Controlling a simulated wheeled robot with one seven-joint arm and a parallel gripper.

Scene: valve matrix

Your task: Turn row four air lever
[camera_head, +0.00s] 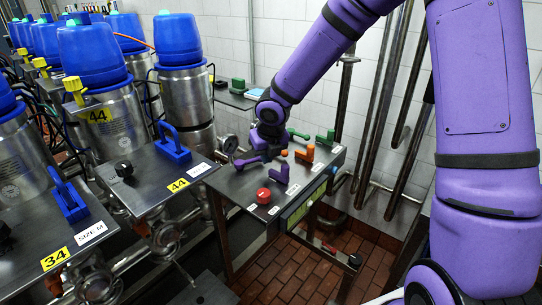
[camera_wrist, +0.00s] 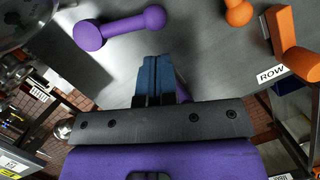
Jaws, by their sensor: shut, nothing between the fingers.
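A small tilted panel (camera_head: 235,185) carries several coloured levers; I cannot read which one is the row four air lever. In the wrist view a purple lever (camera_wrist: 120,27) lies beyond my fingertips to the upper left. Another purple piece (camera_wrist: 183,92) shows partly behind the right side of my fingers. An upright purple lever (camera_head: 279,174) shows on the panel in the head view. My gripper (camera_wrist: 155,62) is shut and empty, its blue fingers together above the panel surface. In the head view my arm's end hides part of the panel, and the fingers are not clear.
Orange levers (camera_wrist: 292,45) stand to the right in the wrist view, beside a ROW label (camera_wrist: 271,74). A red knob (camera_head: 264,195) sits at the panel's front. Green levers (camera_head: 325,137) are at the back. Blue-handled valves (camera_head: 172,145) and steel canisters stand left; tiled wall lies behind.

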